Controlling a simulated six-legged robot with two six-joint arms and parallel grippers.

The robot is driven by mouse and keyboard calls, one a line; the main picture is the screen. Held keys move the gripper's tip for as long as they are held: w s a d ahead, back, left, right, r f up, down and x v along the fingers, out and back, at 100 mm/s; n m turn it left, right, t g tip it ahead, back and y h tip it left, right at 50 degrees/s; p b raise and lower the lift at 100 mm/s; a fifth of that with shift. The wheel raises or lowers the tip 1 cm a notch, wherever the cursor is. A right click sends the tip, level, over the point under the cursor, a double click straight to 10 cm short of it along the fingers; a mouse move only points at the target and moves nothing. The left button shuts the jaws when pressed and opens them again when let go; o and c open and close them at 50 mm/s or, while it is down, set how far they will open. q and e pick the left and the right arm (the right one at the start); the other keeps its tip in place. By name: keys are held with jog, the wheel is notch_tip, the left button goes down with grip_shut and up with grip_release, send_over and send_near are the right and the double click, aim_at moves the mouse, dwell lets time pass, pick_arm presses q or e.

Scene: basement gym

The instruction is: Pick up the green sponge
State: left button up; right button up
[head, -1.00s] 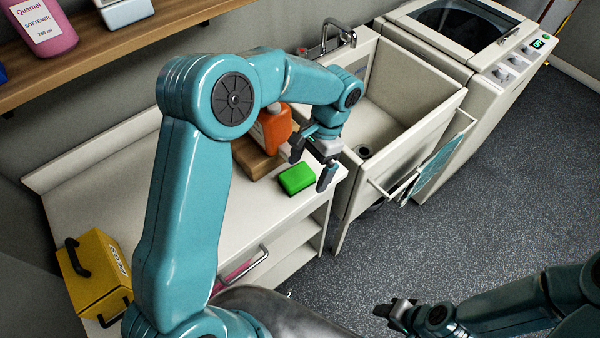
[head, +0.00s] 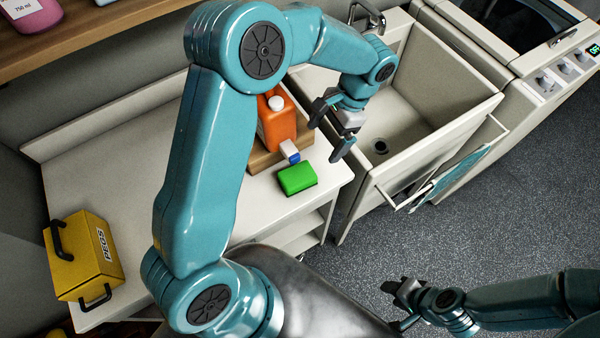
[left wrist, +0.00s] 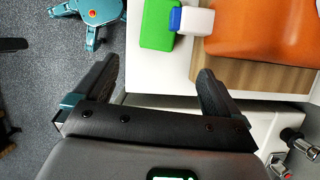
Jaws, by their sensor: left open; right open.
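The green sponge (head: 297,179) lies flat on the white counter near its right front edge. It also shows at the top of the left wrist view (left wrist: 160,24). My left gripper (head: 329,134) is open and empty, above and to the right of the sponge, near the gap between counter and sink. In the left wrist view its two fingers (left wrist: 155,85) are spread apart and the sponge is beyond them, not between them. My right gripper (head: 396,302) is open, low over the floor at the bottom right, away from the counter.
A small blue-and-white item (head: 290,151) touches or nearly touches the sponge. Behind it, an orange bottle (head: 277,122) stands on a wooden tray (head: 259,160). The sink (head: 440,139) is to the right. A yellow PEGS box (head: 82,262) sits at the counter's left.

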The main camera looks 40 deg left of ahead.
pick_arm(q)
jog(key=b, duration=0.3)
send_near(306, 171)
jog(key=x, duration=0.2)
jog(key=f, duration=0.1)
jog(key=a+f+b, duration=0.1)
jog(key=shift+f, duration=0.4)
jog(key=shift+s+f, duration=0.1)
jog(key=shift+f, duration=0.05)
jog(key=shift+s+d+b, duration=0.1)
jog(key=shift+s+b, duration=0.2)
jog(key=shift+b, duration=0.1)
jog(key=shift+s+f+b, duration=0.65)
jog(key=shift+f+b, duration=0.2)
jog(key=shift+b, duration=0.1)
jog(key=f+b, duration=0.2)
jog(key=f, duration=0.1)
jog(key=shift+a, duration=0.4)
jog(key=shift+s+r, duration=0.3)
jog(key=shift+s, duration=0.15)
jog(key=shift+w+f, duration=0.1)
jog(key=shift+w, duration=0.1)
jog(key=c, duration=1)
jog(key=shift+c, duration=0.2)
pick_arm(e)
notch_tip(306, 171, down, 10)
jog(key=shift+s+f, duration=0.15)
jog(key=shift+s, duration=0.3)
